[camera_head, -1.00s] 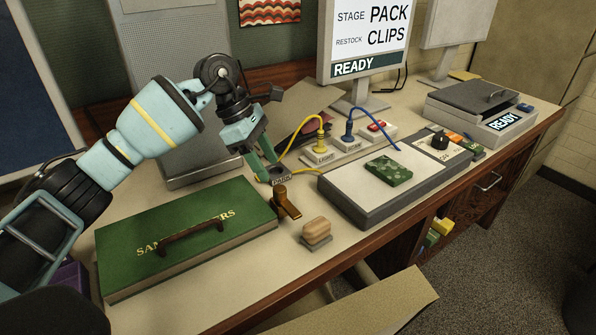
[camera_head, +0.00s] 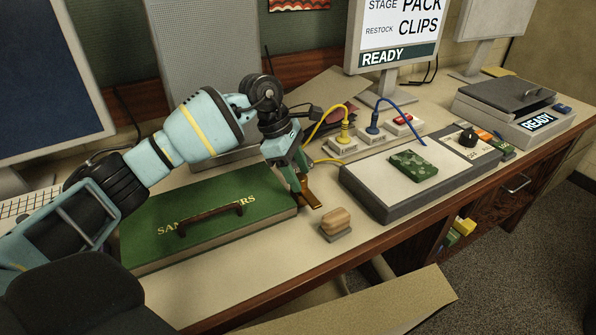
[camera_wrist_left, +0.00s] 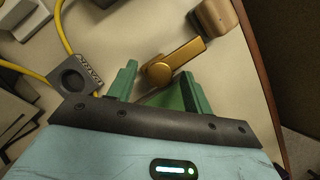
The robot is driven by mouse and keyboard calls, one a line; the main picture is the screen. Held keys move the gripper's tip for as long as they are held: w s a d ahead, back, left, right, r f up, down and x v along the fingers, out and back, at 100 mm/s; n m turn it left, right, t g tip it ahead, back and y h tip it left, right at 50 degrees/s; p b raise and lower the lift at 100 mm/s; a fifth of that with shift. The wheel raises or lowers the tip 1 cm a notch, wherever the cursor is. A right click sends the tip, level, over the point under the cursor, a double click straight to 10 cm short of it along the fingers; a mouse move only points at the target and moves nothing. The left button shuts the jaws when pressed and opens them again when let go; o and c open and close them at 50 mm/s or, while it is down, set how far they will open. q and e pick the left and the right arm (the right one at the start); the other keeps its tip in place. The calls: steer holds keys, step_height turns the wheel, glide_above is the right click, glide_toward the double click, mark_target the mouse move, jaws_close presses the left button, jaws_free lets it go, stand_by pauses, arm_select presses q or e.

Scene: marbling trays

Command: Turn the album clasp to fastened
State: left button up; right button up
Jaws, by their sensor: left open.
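The green album (camera_head: 210,218), a flat case with gold lettering and a dark handle, lies on the desk. The brass clasp (camera_head: 313,203) stands by its right end. In the left wrist view the clasp (camera_wrist_left: 180,57) shows a round pivot with a bar slanting up to the right. My left gripper (camera_head: 301,190) points down at the clasp and partly hides it in the head view. Its green fingers (camera_wrist_left: 159,76) are open, one on each side of the pivot end; contact cannot be told. My right gripper is not in view.
A wooden-handled block (camera_head: 336,225) stands just right of the clasp near the desk edge. A dark socket block (camera_wrist_left: 75,77) with a yellow cable lies close by. A grey pad (camera_head: 375,192) bears a green patterned piece (camera_head: 414,165). Bare desk lies in front of the album.

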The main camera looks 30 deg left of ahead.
arm_select(q)
steer(key=shift+f, duration=0.15)
steer(key=shift+c, duration=0.2)
jaws_close()
